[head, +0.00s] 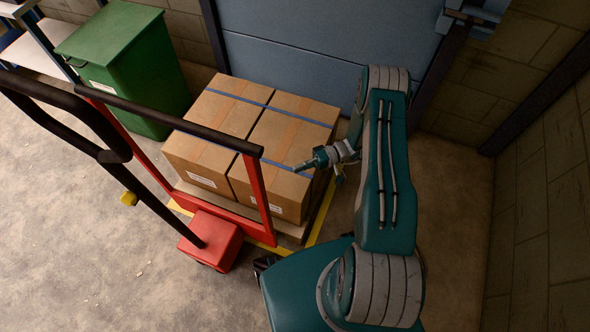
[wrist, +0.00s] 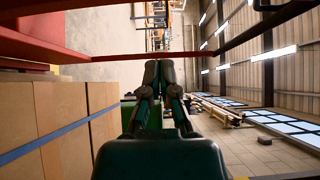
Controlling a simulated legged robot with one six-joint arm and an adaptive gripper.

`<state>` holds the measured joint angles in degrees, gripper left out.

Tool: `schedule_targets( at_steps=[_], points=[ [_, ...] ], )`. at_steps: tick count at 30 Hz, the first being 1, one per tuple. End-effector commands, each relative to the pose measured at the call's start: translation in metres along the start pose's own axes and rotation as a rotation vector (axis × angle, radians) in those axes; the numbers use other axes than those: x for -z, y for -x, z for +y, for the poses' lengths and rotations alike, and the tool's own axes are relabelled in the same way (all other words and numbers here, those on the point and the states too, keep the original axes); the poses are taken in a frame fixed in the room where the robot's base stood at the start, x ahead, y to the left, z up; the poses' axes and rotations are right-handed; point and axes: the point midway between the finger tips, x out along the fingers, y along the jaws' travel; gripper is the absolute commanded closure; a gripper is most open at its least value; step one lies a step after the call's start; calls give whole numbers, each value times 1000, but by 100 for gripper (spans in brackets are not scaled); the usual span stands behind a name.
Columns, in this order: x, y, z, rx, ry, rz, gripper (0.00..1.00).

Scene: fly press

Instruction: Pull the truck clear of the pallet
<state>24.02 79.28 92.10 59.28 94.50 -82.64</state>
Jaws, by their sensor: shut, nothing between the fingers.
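The truck is red, with a red base (head: 212,240) at the pallet's near left side. Its black tiller handle (head: 75,108) leans up to the left and carries a yellow lever (head: 129,198). A red upright frame with a black top bar (head: 180,122) stands between the handle and the load. The wooden pallet (head: 292,230) shows as a thin edge under strapped cartons (head: 250,130). Whether the forks are inside the pallet is hidden. My gripper (head: 306,165) is shut and empty, over the cartons' right side and apart from the handle. Its closed fingers (wrist: 164,68) point away in the wrist view.
A green bin (head: 130,65) stands behind the truck at the left. A blue-grey door (head: 290,45) and walls close off the back and right. Yellow floor lines (head: 320,215) edge the pallet. Bare floor (head: 80,260) lies open at the lower left.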

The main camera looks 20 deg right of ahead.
Motion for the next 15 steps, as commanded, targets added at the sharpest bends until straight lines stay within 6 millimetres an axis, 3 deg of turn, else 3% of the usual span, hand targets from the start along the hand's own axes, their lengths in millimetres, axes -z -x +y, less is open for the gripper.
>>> schedule_targets(
  at_steps=[11, 15],
  points=[
    [-1, -73, 0, -1, -1, -5, 100],
    [-16, -88, -1, 0, -4, -2, 100]
  ],
)
